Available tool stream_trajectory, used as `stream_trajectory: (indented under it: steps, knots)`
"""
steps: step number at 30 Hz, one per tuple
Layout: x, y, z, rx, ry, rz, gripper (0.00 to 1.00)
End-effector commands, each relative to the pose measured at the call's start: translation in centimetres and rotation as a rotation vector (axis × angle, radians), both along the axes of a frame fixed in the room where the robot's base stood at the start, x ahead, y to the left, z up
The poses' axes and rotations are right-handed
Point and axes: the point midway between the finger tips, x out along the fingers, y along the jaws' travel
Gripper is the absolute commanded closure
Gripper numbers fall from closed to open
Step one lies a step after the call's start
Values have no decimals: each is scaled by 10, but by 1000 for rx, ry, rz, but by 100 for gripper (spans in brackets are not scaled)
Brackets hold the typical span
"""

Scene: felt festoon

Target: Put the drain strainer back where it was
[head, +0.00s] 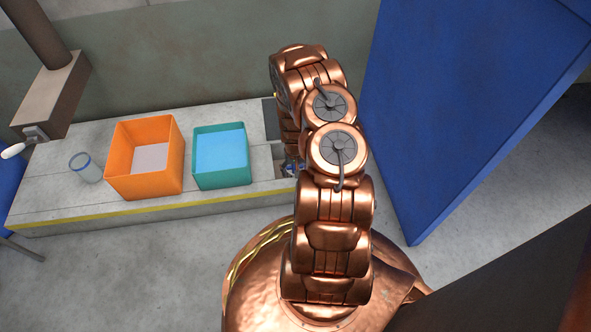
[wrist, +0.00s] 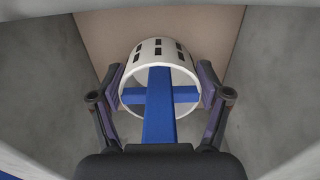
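The drain strainer (wrist: 152,47) is a white slotted cylinder with a blue cross-shaped handle (wrist: 159,107) across its open end. It fills the middle of the wrist view. My gripper (wrist: 163,88) has one purple-padded finger on each side of it, and both pads appear to press on its sides. The strainer is over or inside a grey-walled recess with a tan surface (wrist: 105,30) at its far end; I cannot tell whether it touches the bottom. In the head view my arm hides most of the gripper and strainer; only a bit of blue shows at the recess edge (head: 279,172).
On the grey concrete ledge (head: 70,204) stand an orange bin (head: 144,180), a teal bin (head: 221,178) with a light blue inside, and a clear cup (head: 86,168). A large blue panel (head: 465,100) stands close to the right of my arm. A wall runs behind the ledge.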

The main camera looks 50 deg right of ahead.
Motion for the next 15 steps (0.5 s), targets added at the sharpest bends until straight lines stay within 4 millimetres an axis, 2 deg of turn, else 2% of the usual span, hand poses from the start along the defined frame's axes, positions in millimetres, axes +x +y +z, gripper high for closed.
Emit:
stream_trajectory:
  steps: [1,6,15]
  knots:
    - [0,0,0,0,0,0,16]
    - [0,0,0,-1,-1,0,1]
    - [0,0,1,-1,-1,0,1]
